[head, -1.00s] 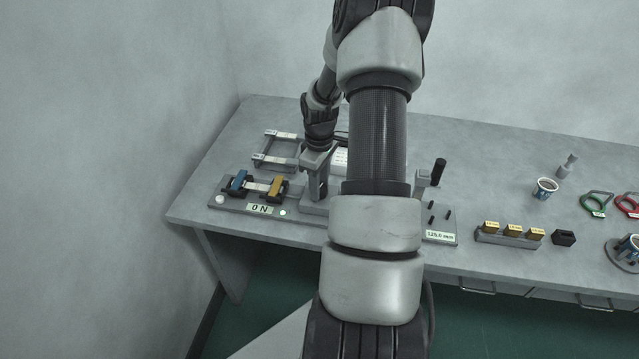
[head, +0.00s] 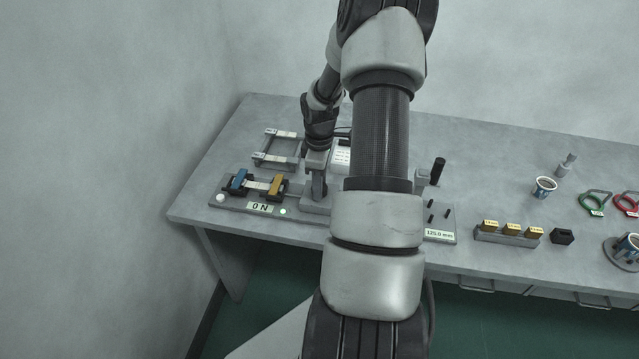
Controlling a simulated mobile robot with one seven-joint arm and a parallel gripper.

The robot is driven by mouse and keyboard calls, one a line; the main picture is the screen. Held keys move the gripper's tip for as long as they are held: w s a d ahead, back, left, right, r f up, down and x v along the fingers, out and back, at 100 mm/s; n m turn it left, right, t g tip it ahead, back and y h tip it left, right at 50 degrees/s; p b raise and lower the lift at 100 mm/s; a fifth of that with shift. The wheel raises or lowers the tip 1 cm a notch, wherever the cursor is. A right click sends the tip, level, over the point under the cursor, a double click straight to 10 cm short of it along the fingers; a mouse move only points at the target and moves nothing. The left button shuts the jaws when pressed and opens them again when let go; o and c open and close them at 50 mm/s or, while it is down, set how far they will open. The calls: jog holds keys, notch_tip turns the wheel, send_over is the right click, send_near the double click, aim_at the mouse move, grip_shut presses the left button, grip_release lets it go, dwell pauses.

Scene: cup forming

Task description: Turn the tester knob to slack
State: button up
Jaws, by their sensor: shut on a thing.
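The tester (head: 233,208) stands at the left end of the bench. It has a blue clamp (head: 238,180) and a yellow clamp (head: 275,185) with a pale strip between them. Its display (head: 262,208) reads 0 N, with a lit green lamp beside it. My gripper (head: 317,193) points down just right of the yellow clamp, at the tester's right side. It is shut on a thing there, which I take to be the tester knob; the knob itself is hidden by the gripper.
My arm covers the bench middle. Right of it are a device with a black-handled lever (head: 438,170) and a 125.0 mm label, a block rack (head: 507,235), a black block (head: 562,236), a cup (head: 544,187) and green (head: 595,203) and red rings. A frame (head: 276,147) lies behind the tester.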

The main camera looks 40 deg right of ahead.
jog(key=o, duration=1)
jog(key=shift+o, duration=0.2)
notch_tip(320, 180, up, 18)
jog(key=shift+f, duration=0.25)
jog(key=shift+f, duration=0.1)
